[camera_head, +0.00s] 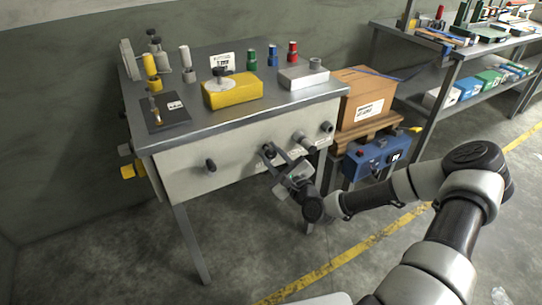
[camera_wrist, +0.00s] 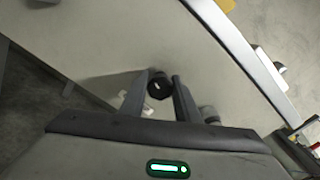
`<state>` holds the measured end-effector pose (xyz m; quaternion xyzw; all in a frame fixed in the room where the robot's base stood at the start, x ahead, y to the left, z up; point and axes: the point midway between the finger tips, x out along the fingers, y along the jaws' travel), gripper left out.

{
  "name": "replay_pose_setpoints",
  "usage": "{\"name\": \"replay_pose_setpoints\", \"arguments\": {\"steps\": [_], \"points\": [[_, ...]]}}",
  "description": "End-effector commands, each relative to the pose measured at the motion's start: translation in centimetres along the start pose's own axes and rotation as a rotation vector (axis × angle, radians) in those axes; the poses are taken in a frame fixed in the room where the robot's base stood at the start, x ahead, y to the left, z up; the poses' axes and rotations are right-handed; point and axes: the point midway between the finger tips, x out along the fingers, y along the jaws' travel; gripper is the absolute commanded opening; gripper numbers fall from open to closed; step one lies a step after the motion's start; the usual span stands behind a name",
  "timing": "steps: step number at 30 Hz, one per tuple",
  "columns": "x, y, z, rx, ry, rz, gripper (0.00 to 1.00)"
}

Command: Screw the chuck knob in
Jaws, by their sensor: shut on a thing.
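A dark round knob, which I take for the chuck knob (camera_wrist: 159,85), sits on the grey front panel (camera_head: 184,177) of the workbench. My gripper (camera_wrist: 160,88) is shut on this knob, with one finger on each side of it. In the head view my gripper (camera_head: 272,153) reaches the panel from the lower right, and its fingers partly hide the knob. How deep the knob sits in the panel cannot be told.
Another dark knob (camera_head: 210,166) is to the left on the panel; grey cylindrical fittings (camera_head: 299,138) stick out to the right. A yellow block (camera_head: 232,91) and several small parts stand on top. A blue box (camera_head: 377,158) is right of the bench. The floor in front is clear.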

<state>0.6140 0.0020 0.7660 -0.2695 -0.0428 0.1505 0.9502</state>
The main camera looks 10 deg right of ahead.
Motion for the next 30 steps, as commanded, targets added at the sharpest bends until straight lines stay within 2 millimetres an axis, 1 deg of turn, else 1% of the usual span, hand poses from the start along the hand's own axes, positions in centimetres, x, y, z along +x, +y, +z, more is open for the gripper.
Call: {"name": "replay_pose_setpoints", "arguments": {"steps": [1,10,27,28,30], "points": [[-0.21,0.33,-0.23,0.034,0.003,0.005,0.06],[-0.18,0.32,-0.09,0.153,0.002,0.006,0.06],[-0.18,0.31,-0.12,0.182,0.004,0.007,0.06],[-0.18,0.31,-0.12,0.182,0.004,0.007,0.32],[-0.16,0.28,-0.11,0.181,0.004,0.006,0.44]]}}
